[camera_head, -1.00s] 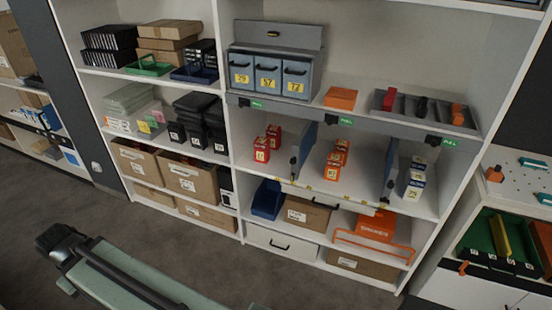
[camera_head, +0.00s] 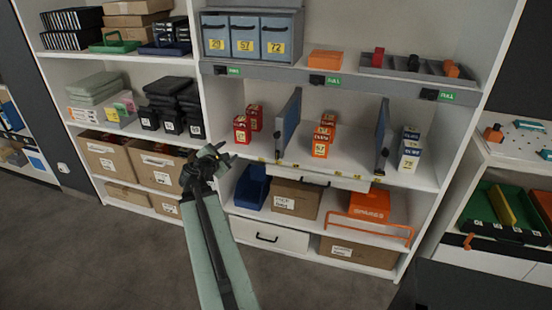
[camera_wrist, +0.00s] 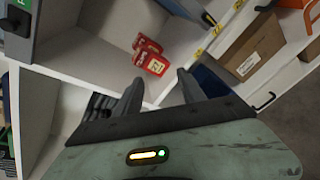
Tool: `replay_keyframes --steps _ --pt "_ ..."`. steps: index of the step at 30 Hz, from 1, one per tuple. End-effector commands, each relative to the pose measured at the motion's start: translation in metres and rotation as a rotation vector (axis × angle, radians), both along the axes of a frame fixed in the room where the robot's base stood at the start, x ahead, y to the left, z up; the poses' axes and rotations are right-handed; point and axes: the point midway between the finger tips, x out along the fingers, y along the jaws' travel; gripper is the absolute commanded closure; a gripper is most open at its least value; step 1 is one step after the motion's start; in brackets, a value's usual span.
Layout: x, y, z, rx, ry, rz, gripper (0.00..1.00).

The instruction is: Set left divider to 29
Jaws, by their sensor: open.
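The left divider (camera_head: 289,122) is a blue-grey upright panel with a dark handle at its front edge, on the middle shelf. It stands between red boxes (camera_head: 246,124) on its left and orange boxes (camera_head: 323,136) on its right. Small yellow marks (camera_head: 279,161) run along the shelf's front edge; their numbers are too small to read. My gripper (camera_head: 222,150) is open and empty, left of the divider and in front of the shelf. In the wrist view its fingers (camera_wrist: 158,86) are apart, with the red boxes (camera_wrist: 150,57) beyond them.
A second blue-grey divider (camera_head: 382,135) stands further right, beside blue-and-white boxes (camera_head: 409,149). Above hangs a grey rail with green pull labels (camera_head: 333,81). Below are a blue bin (camera_head: 252,187) and a carton (camera_head: 295,198). The floor in front is clear.

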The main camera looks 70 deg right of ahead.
Motion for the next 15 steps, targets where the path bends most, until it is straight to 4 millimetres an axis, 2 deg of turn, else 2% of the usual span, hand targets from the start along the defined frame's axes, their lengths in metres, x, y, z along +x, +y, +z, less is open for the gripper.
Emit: replay_keyframes --steps 1,3,6,10,15 --pt "-0.038 -0.034 -0.018 -0.089 0.146 0.008 0.53" --pt "-0.076 -0.064 -0.014 -0.188 0.352 0.033 0.53" --pt "-0.112 -0.089 -0.010 -0.270 0.576 0.057 0.53" --pt "-0.132 -0.101 -0.006 -0.309 0.715 0.074 0.53" --pt "-0.132 -0.103 -0.002 -0.315 0.734 0.079 0.53"
